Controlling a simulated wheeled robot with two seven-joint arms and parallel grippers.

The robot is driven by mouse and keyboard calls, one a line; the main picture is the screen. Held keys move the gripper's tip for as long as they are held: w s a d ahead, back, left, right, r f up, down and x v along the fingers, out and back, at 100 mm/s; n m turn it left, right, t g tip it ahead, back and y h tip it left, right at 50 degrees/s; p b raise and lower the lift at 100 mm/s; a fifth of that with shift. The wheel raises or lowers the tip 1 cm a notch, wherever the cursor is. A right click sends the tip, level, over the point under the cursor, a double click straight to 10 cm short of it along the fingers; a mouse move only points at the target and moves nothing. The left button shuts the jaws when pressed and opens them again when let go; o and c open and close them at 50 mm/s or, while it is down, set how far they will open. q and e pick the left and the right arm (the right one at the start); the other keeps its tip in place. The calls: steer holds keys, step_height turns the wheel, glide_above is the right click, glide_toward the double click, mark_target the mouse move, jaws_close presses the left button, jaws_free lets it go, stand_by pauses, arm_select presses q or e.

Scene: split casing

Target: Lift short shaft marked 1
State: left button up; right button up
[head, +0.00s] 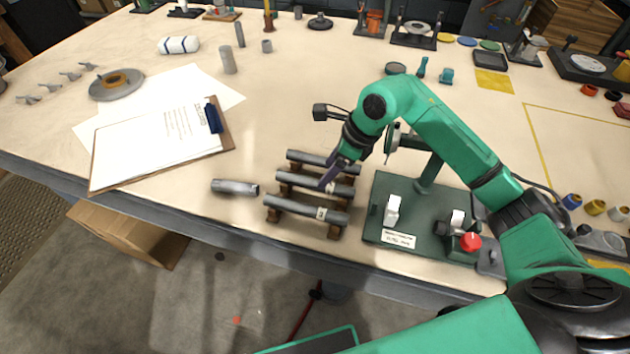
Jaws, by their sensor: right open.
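Several grey shafts are in view. Three lie side by side on a brown rack (334,232): a back shaft (308,158), a middle shaft (298,180) and a front shaft (292,206). The front one carries a small pale label near its right end; I cannot read its mark. A loose short grey shaft (235,187) lies on the table left of the rack, with no readable mark. My right gripper (329,182) is open, fingers pointing down over the right part of the rack, close to the middle shaft. I cannot tell whether it touches. My left gripper is not in view.
A dark green fixture (408,213) with a red knob stands right of the rack. A clipboard (150,145) with papers lies to the left. The table's front edge is close below the rack. The table behind the rack is mostly clear.

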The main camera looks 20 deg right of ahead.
mark_target(317, 181)
steer(key=p+x, duration=0.2)
steer(key=x, duration=0.3)
steer(key=shift+w+a+f, duration=0.15)
steer(key=shift+a+f, duration=0.05)
steer(key=shift+w+a+f, duration=0.1)
steer(key=shift+f, duration=0.35)
jaws_close()
steer(key=shift+r, duration=0.1)
stand_by(0.5)
steer(key=shift+w+r, duration=0.1)
